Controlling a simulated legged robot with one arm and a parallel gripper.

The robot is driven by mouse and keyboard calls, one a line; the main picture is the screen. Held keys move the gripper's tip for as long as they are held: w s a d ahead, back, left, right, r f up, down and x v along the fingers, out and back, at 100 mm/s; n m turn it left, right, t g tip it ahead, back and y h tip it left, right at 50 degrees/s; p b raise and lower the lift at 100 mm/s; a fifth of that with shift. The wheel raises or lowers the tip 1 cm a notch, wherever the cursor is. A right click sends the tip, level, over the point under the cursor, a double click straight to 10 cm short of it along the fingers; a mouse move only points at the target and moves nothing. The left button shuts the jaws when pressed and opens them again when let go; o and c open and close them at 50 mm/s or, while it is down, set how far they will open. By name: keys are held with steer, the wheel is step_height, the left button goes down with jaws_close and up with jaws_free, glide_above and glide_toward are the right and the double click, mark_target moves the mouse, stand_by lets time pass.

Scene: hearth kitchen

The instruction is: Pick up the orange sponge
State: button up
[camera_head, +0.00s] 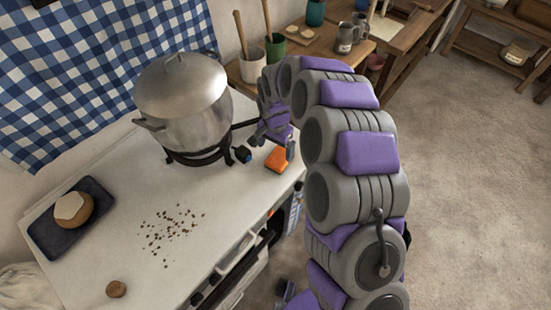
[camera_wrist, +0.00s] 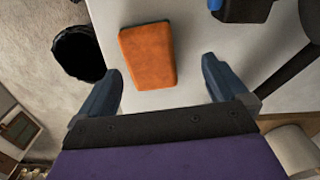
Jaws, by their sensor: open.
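The orange sponge (camera_head: 278,159) lies flat on the white stove top near its right edge, beside the black burner knob. In the wrist view the sponge (camera_wrist: 148,55) shows as an orange block on the white surface, ahead of and between my two fingertips. My gripper (camera_head: 290,148) is over the sponge at the end of my grey and purple arm. In the wrist view my gripper (camera_wrist: 161,82) has its two dark blue fingers spread wide with nothing held between them.
A large lidded steel pot (camera_head: 183,103) stands on a burner left of my gripper. A dark tray (camera_head: 47,240) with a round loaf and scattered brown crumbs (camera_head: 172,232) are on the left part of the stove top. A black bin (camera_wrist: 78,52) shows beyond the edge.

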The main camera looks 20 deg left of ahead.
mark_target(278, 156)
steer(key=d+f, duration=0.1)
steer(key=f, duration=0.2)
steer(key=d+f+b, duration=0.1)
steer(key=shift+w+d+f, duration=0.15)
steer(key=shift+d, duration=0.2)
steer(key=shift+a, duration=0.5)
steer(key=shift+a+f, duration=0.2)
steer(key=shift+a, duration=0.35)
steer(key=c, duration=0.3)
steer(key=shift+c, duration=0.8)
steer(key=shift+d+r, duration=0.2)
steer(key=shift+d, duration=0.65)
steer(key=c, duration=0.6)
steer(key=shift+a, duration=0.65)
steer(key=shift+r, duration=0.55)
steer(key=r, duration=0.1)
steer(key=d+r+p, duration=0.1)
steer(key=shift+s+d+r, duration=0.2)
steer(key=shift+r, duration=0.15)
steer(key=s+d, duration=0.3)
steer(key=s+d+p, duration=0.1)
steer(key=s+d, duration=0.3)
steer(key=s+d+r+p, duration=0.1)
steer(key=s+d, duration=0.2)
steer(key=shift+s+d, duration=0.2)
steer(key=shift+s, duration=0.15)
